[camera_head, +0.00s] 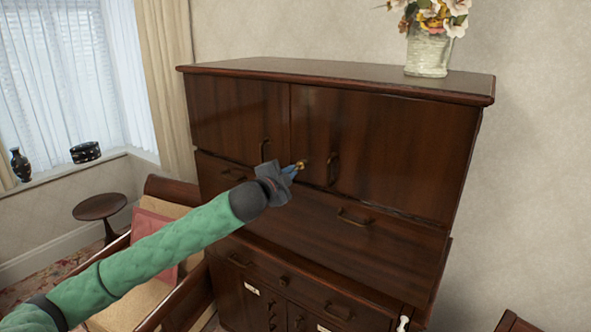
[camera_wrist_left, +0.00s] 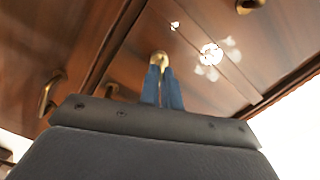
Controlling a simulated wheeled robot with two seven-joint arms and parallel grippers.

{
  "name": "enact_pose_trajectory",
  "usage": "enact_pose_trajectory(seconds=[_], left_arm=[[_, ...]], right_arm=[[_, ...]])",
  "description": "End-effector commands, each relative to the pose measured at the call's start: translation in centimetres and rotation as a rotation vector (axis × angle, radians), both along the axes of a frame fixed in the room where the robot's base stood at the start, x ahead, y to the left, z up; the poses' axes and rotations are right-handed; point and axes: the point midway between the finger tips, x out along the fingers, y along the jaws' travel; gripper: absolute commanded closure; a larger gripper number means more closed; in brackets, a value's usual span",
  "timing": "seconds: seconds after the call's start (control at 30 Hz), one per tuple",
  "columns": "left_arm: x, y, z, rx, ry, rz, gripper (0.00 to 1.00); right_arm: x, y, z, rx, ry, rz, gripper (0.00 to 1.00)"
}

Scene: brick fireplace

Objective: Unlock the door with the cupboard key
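The dark wooden cupboard (camera_head: 390,150) stands against the wall, with two upper doors shut and a brass handle on each. My left gripper (camera_head: 291,171) is in front of the right upper door, close to the gap between the doors. Its blue fingertips are shut on a small brass key (camera_head: 301,164), left of the right door's handle (camera_head: 333,168). In the left wrist view, the key (camera_wrist_left: 159,58) shows between the blue fingers (camera_wrist_left: 161,85), against or very near the wood. The keyhole is hidden, and I cannot tell whether the key is in it. My right gripper is not in view.
A glass vase of flowers (camera_head: 428,52) stands on the cupboard top. Drawers with handles (camera_head: 355,217) lie below the doors. An armchair with a pink cushion (camera_head: 152,235) and a small round table (camera_head: 99,206) stand to the left.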

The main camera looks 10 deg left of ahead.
Motion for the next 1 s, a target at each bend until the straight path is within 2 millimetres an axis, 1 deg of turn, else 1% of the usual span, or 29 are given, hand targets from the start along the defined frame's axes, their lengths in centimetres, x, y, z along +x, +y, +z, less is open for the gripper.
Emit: enact_pose_trajectory(seconds=[0.1,0.2,0.5,0.73,1.0], left_arm=[[0.01,0.02,0.05,0.106,-0.039,0.0,1.0],[0.0,0.0,0.01,0.174,-0.064,-0.001,1.0],[0.0,0.01,0.0,0.197,-0.071,0.001,1.0],[0.01,0.01,0.0,0.376,-0.136,0.001,1.0],[0.0,-0.01,-0.05,0.396,-0.144,0.0,1.0]], right_arm=[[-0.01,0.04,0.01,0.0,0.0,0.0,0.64],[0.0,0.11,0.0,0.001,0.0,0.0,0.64],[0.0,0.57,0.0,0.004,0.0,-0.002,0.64],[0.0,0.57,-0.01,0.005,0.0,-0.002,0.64],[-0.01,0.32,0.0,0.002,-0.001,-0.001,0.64]])
